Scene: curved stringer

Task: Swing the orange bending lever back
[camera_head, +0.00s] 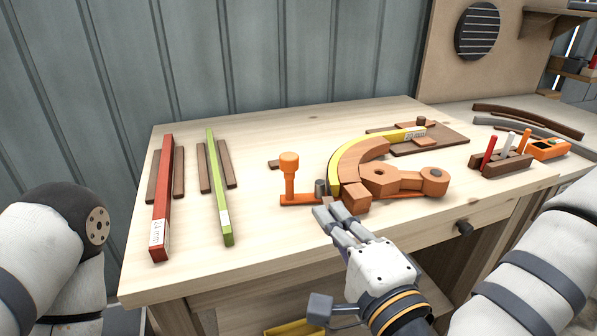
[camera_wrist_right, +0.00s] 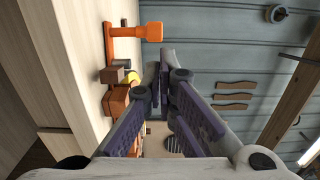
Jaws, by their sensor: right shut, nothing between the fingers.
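The orange bending lever (camera_head: 289,178) lies along the bench at the left of the bending form, its round-topped handle standing upright at the left end. It also shows at the top of the right wrist view (camera_wrist_right: 138,31). A yellow strip (camera_head: 345,163) is curved around the wooden bending form (camera_head: 380,178). A small grey roller (camera_head: 320,188) stands between lever and form. My right gripper (camera_head: 328,210) is shut and empty at the bench's front, just in front of the roller end of the lever, apart from the handle. My left gripper is out of view.
A red strip (camera_head: 162,200) and a green strip (camera_head: 218,185) lie on wooden supports at the left. A pen block (camera_head: 503,165) and an orange device (camera_head: 547,149) sit at the right. Bench surface between the green strip and the lever is clear.

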